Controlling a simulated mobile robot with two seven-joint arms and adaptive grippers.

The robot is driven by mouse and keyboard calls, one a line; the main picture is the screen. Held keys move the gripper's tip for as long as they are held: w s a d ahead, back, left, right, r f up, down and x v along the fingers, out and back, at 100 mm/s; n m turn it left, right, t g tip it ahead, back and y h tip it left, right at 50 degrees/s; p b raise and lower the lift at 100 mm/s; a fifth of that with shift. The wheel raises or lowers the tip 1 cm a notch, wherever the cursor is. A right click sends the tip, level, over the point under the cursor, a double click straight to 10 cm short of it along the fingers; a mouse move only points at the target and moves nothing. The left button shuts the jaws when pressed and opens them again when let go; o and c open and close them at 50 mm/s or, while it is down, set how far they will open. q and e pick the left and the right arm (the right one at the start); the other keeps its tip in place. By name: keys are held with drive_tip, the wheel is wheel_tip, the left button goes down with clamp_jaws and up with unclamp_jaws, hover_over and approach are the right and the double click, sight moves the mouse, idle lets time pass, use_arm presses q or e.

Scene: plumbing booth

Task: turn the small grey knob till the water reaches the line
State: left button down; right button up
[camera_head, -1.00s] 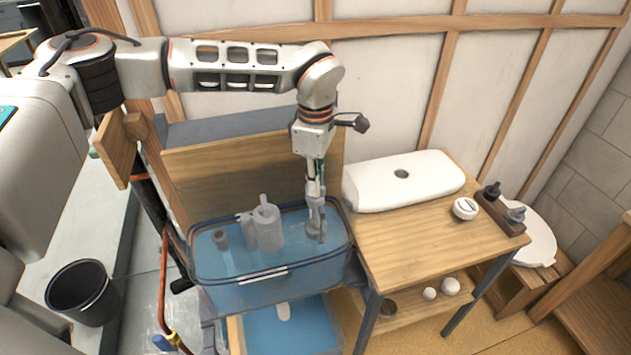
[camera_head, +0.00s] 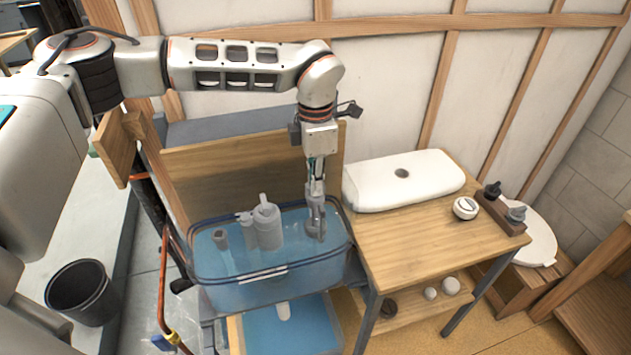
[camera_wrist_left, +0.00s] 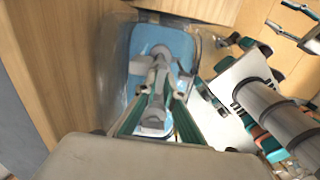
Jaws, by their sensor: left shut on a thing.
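The small grey knob (camera_head: 315,233) sits at the right end of the clear tank (camera_head: 213,297), low by the water, and is partly covered by my fingers. My left gripper (camera_head: 315,205) reaches straight down from above and is shut on this grey part. In the left wrist view the gripper (camera_wrist_left: 155,122) has a finger on each side of a grey fitting (camera_wrist_left: 158,75), over blue water (camera_wrist_left: 139,42). A grey float-like cylinder (camera_head: 268,228) stands in the tank. A pale line (camera_head: 262,275) runs across the tank's front; whether the water meets it is hard to tell.
A wooden board (camera_head: 235,165) stands behind the tank. To the right, a wooden table (camera_head: 400,240) holds a white cistern lid (camera_head: 400,180), a round white part (camera_head: 465,208) and a small rack (camera_head: 500,212). A black bucket (camera_head: 80,292) stands on the floor at left.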

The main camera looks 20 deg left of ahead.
use_arm(q)
drive_tip(key=shift+s+f, duration=0.2)
drive_tip(key=shift+f, duration=0.15)
drive_tip(key=c, duration=2.1)
unclamp_jaws()
drive_tip(key=shift+c, duration=0.2)
drive_tip(key=shift+w, duration=0.1)
drive_tip(key=shift+r, duration=0.1)
drive_tip(key=shift+r, duration=0.2)
wheel_tip(320, 180, up, 12)
drive_tip(key=shift+f, duration=0.15)
